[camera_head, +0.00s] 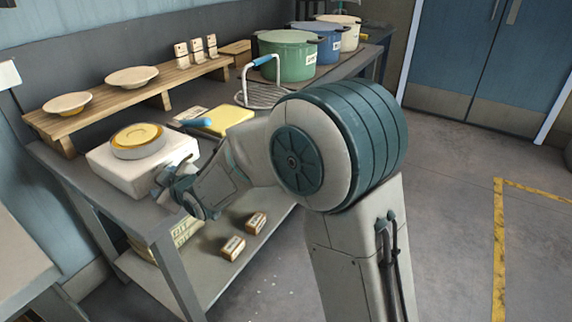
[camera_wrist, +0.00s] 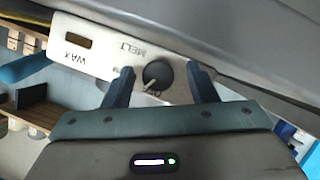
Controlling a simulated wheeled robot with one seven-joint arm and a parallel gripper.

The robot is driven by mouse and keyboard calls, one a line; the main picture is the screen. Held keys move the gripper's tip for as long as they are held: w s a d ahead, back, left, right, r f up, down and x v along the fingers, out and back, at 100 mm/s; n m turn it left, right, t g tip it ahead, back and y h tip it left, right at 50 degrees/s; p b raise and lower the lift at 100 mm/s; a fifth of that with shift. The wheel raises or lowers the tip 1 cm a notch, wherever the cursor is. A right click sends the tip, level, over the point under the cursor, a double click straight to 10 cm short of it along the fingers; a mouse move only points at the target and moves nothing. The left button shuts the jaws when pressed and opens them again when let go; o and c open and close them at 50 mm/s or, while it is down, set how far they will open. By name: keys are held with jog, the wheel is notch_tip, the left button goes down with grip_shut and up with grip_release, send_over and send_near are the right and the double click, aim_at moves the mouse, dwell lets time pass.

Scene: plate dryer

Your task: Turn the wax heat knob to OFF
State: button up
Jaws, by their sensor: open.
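The wax heat knob (camera_wrist: 157,75) is a dark round knob with a pale pointer line, set on a light panel (camera_wrist: 90,52) marked WAX and MELT. The panel looks upside down in the wrist view. The pointer slants toward the lower left there; other small labels near the knob are partly hidden, so I cannot read its setting. My gripper (camera_wrist: 160,85) is open, with one dark finger on each side of the knob and visible gaps. In the head view my gripper (camera_head: 170,187) is at the front of the white wax heater (camera_head: 115,170); the knob is hidden there.
The heater carries a round pan (camera_head: 140,152) of yellow wax on the workbench. A yellow block (camera_head: 226,118) and a wire rack (camera_head: 262,97) lie behind my arm. A wooden shelf (camera_head: 140,90) holds bowls. Small boxes (camera_head: 233,248) sit on the lower shelf. Floor to the right is clear.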

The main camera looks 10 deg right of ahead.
jog(key=shift+w+d+r+m+g+y+p, duration=0.15)
jog(key=shift+m+g+y+p, duration=0.5)
jog(key=shift+p, duration=2.4)
jog(key=shift+r+m+g+y+p, duration=0.1)
jog(key=shift+r+m+g+p, duration=0.2)
jog(key=shift+m+p, duration=1.75)
jog(key=shift+d+f+n+p, duration=0.1)
jog(key=shift+d+n+p, duration=0.1)
jog(key=shift+n+p, duration=0.85)
jog(key=v, duration=1.4)
jog(key=s+d+r+m+h, duration=0.1)
jog(key=d+m+h, duration=0.2)
jog(key=d, duration=0.6)
jog(key=s+d+r+m+g+h, duration=0.1)
jog(key=s+d+m+h, duration=0.1)
jog(key=d+h, duration=0.4)
jog(key=shift+s+d+m+h+b, duration=0.35)
jog(key=shift+d+m, duration=0.1)
jog(key=shift+d, duration=1.2)
jog(key=shift+r+g, duration=0.15)
jog(key=shift+g, duration=0.1)
